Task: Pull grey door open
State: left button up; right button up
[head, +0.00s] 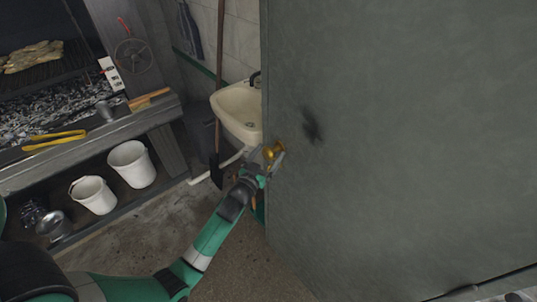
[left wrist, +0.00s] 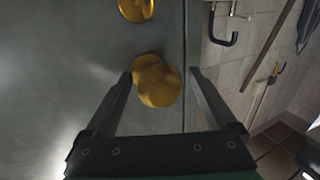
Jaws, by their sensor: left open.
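The grey door (head: 400,130) fills the right half of the head view, with a dark smudge near its left edge. Its brass knob (head: 270,152) sits at that edge. My left gripper (head: 274,156) is at the knob. In the left wrist view the round knob (left wrist: 158,85) lies between the two open fingers (left wrist: 160,92), with a gap showing on the right side; whether the left finger touches it I cannot tell. A second brass round piece (left wrist: 136,9) is on the door above it. The door's edge runs just right of the knob. My right gripper is not in view.
A white sink (head: 238,112) stands just beyond the door's edge, with a long-handled tool beside it. The grill (head: 60,100) with coals, yellow tongs (head: 54,140) and white buckets (head: 131,163) is at left. Bare floor lies below the door.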

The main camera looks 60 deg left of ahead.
pick_arm(q)
jog(key=shift+c, duration=0.2)
grip_shut()
jog(key=shift+s, duration=0.1)
